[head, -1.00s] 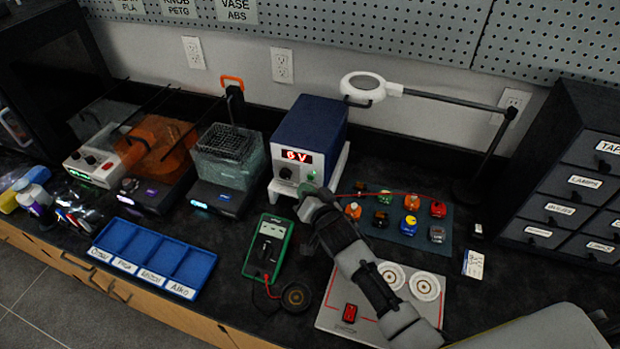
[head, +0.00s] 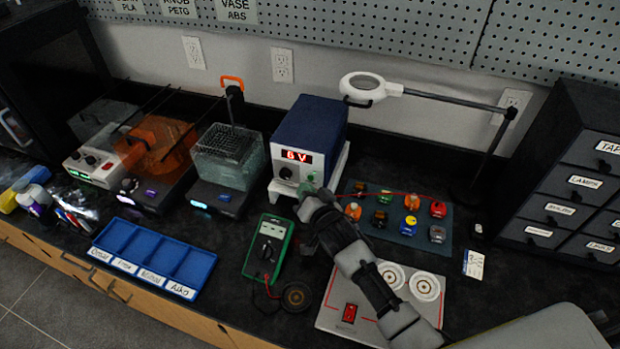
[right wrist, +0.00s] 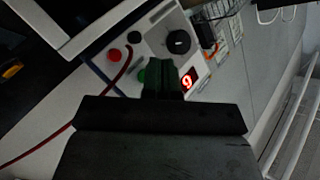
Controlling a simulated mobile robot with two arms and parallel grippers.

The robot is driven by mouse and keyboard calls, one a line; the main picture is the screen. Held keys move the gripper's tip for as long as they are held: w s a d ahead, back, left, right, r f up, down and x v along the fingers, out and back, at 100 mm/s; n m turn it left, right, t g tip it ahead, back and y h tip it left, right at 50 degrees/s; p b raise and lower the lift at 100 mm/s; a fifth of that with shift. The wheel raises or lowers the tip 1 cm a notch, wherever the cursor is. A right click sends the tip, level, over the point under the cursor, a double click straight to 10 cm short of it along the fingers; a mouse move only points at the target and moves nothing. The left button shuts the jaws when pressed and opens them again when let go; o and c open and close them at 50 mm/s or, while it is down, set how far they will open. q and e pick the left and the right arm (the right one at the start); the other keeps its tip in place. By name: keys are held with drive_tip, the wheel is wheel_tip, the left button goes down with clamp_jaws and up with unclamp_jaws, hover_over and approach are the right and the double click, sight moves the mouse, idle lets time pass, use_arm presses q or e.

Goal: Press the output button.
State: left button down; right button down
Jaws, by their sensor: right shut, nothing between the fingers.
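The power supply (head: 308,130) is a blue box with a white front, standing on a white stand. Its lit red display (head: 296,156) appears to read 6 V. A dark knob (head: 285,173) sits below the display. My right gripper (head: 307,190) is shut and empty, close in front of the lower right of that front. In the right wrist view the dark fingers (right wrist: 163,78) point at the panel, over a green button (right wrist: 142,75) that they partly hide. I cannot tell whether they touch it. The knob (right wrist: 178,42) and display (right wrist: 189,79) are beside them. My left gripper is out of view.
A green multimeter (head: 268,248) lies left of my right arm. A board with round sockets (head: 348,310) lies under the arm. A mat with colored parts (head: 405,228) is to the right, crossed by a red lead. A magnifier lamp (head: 364,86) stands behind.

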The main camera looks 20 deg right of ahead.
idle(0.6)
drive_tip(key=shift+w+d, duration=0.25)
drive_tip(key=shift+w, duration=0.15)
drive_tip(key=shift+w+d, duration=0.1)
idle(0.4)
drive_tip(key=shift+s+a+p, duration=0.35)
drive_tip(key=shift+s+a, duration=0.05)
drive_tip(key=shift+s, duration=0.15)
drive_tip(key=shift+s+a+p, duration=0.35)
drive_tip(key=shift+s+a, duration=0.2)
drive_tip(key=shift+s, duration=0.3)
drive_tip(key=shift+s+a+p, duration=0.3)
drive_tip(key=shift+s+a, duration=0.25)
drive_tip(key=shift+s, duration=0.25)
drive_tip(key=shift+s+a+p, duration=0.35)
drive_tip(key=shift+s+a, duration=0.2)
drive_tip(key=shift+s, duration=0.3)
drive_tip(key=c, duration=1.8)
unclamp_jaws()
drive_tip(key=shift+c, duration=0.2)
